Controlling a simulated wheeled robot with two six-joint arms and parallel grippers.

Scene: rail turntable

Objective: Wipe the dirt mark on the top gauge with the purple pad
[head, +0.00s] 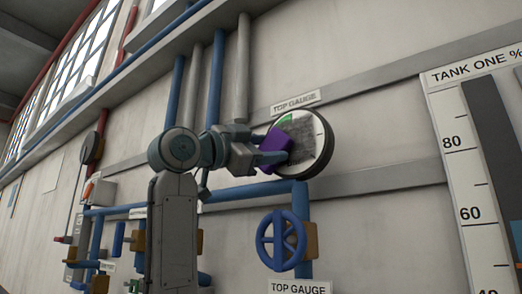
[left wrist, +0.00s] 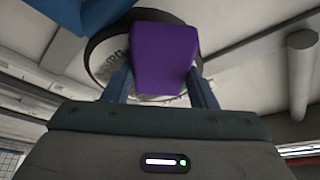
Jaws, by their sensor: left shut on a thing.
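The top gauge (head: 318,158) is a round white dial with a dark rim, high on the wall under a "TOP GAUGE" label. A grey smudged dirt mark (head: 303,131) covers part of its face, beside a green band. My left gripper (head: 284,155) is shut on the purple pad (head: 274,145) and holds it at the left part of the dial. The pad (left wrist: 165,55) also fills the middle of the left wrist view, between the fingers. I cannot tell whether the pad touches the glass. It hides part of the dial. My right gripper is not in view.
Below the gauge are a blue valve wheel (head: 281,240) and blue pipes (head: 250,190). Grey vertical pipes (head: 243,70) rise at the upper left of the gauge. A "TANK ONE %" scale board (head: 470,160) stands to the right. Bare wall lies between board and gauge.

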